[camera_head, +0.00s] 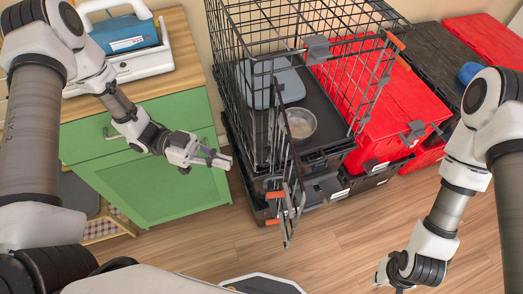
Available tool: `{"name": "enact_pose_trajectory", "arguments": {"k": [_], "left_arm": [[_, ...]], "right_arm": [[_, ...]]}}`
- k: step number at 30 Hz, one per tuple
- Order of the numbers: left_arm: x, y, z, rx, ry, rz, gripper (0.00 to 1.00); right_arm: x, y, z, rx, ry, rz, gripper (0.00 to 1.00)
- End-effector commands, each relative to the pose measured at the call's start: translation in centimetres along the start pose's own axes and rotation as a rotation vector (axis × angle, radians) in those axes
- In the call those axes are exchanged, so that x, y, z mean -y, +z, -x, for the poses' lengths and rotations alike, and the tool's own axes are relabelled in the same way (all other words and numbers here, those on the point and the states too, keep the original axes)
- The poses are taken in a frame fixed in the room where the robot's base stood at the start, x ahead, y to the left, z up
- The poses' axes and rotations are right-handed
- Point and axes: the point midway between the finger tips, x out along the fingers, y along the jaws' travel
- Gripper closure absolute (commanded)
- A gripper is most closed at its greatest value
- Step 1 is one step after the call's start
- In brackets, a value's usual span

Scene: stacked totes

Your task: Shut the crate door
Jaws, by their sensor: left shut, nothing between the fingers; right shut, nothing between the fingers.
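The black wire crate (238,42) stands on stacked black totes, its front opening facing me. Its wire door (291,190) stands open at the left side of the opening, swung out toward me and seen nearly edge-on. An orange piece shows near the door's lower part. My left gripper (222,161) is shut and empty, left of the door and apart from it, in front of the green cabinet. My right arm's wrist is at the lower right, well away from the door. The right fingers are outside the frame.
Inside the crate are a metal bowl (301,122) and a blue-grey container (276,84). Red totes (388,125) stand right of the crate. A green cabinet (150,190) with a wooden top stands left. Wood floor (350,225) in front is clear.

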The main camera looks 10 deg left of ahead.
Motion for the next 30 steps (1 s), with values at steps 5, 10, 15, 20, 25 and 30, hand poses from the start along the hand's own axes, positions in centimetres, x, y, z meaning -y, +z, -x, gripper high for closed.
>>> {"name": "enact_pose_trajectory", "arguments": {"k": [5, 10, 15, 20, 25, 30], "left_arm": [[-2.0, -2.1, 1.5, -0.023, 0.125, -0.069, 1.00], [-2.4, -1.9, -0.4, -0.022, 0.130, -0.065, 1.00], [-2.9, -2.0, -3.9, -0.021, 0.133, -0.063, 1.00], [-3.2, -2.1, -6.8, -0.021, 0.131, -0.063, 1.00], [-3.3, -2.0, -8.2, -0.021, 0.127, -0.066, 1.00], [-3.3, -2.0, -8.3, -0.021, 0.124, -0.067, 1.00]], "right_arm": [[0.0, 0.0, 1.4, 0.001, 0.000, 0.000, 1.00], [0.0, 0.1, 1.4, 0.001, 0.000, 0.000, 1.00], [0.0, 0.0, 1.7, 0.001, 0.000, 0.000, 1.00], [0.0, 0.0, 2.1, 0.001, 0.000, 0.000, 1.00], [0.0, 0.0, 2.2, 0.001, 0.000, 0.000, 1.00], [0.0, 0.0, 2.2, 0.001, 0.000, 0.000, 1.00]]}}
